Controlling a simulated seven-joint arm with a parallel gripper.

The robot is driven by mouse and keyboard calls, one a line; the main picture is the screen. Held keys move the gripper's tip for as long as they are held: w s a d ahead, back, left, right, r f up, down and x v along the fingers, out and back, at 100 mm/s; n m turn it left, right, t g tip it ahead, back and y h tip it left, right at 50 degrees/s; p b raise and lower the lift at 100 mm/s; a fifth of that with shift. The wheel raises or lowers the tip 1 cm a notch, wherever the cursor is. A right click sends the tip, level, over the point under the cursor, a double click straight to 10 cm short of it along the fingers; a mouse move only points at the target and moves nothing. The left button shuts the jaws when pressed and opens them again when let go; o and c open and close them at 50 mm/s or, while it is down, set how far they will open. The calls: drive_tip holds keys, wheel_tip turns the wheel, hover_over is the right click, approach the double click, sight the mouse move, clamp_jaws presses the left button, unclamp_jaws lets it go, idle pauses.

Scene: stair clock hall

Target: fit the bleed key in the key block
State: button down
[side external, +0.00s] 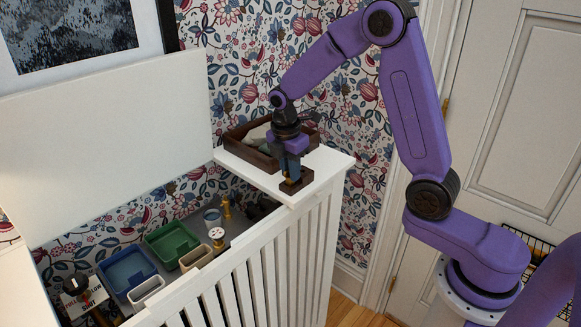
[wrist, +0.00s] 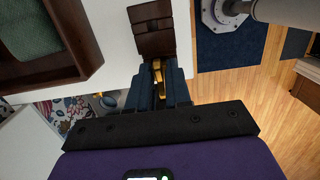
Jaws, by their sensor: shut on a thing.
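The key block is a small dark brown wooden block (side external: 297,184) near the front corner of the white shelf top. It also shows in the wrist view (wrist: 152,28), just beyond my fingertips. My gripper (side external: 292,168) points down over the block, its blue fingers close to its top. In the wrist view my gripper (wrist: 158,88) is shut on the brass bleed key (wrist: 157,73), which shows as a narrow gold piece between the fingers. The key's lower end is hidden, and I cannot tell whether it touches or enters the block.
A dark wooden tray (side external: 238,134) with cloth lies behind my gripper on the white shelf top (side external: 326,161). Below, inside the slatted cover, stand a blue bin (side external: 127,272), a green bin (side external: 172,244), small boxes and brass fittings (side external: 217,235).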

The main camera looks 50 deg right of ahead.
drive_tip(key=shift+f, duration=0.55)
drive_tip(key=c, duration=1)
unclamp_jaws()
drive_tip(key=r, duration=0.5)
drive_tip(key=a+r, duration=0.1)
drive_tip(key=r, duration=0.5)
drive_tip(key=a+r, duration=0.1)
drive_tip(key=r, duration=0.5)
drive_tip(key=shift+r, duration=0.1)
drive_tip(key=shift+s+a, duration=0.1)
drive_tip(key=s+a+f+m+y, duration=0.1)
drive_tip(key=s+a+f, duration=0.15)
drive_tip(key=s, duration=0.35)
drive_tip(key=s+a+f+m, duration=0.1)
drive_tip(key=s+a+f, duration=0.1)
drive_tip(key=s+a, duration=0.3)
drive_tip(key=s+d+f+m, duration=0.1)
drive_tip(key=s+f, duration=0.1)
drive_tip(key=s, duration=0.4)
drive_tip(key=s+d+f+m, duration=0.1)
drive_tip(key=s+d+f, duration=0.1)
drive_tip(key=s, duration=0.5)
drive_tip(key=s+d+f+m, duration=0.1)
drive_tip(key=s+f, duration=0.1)
drive_tip(key=s, duration=0.4)
drive_tip(key=shift+s+d+y, duration=0.2)
drive_tip(key=shift+s+y, duration=0.05)
drive_tip(key=shift+y, duration=0.15)
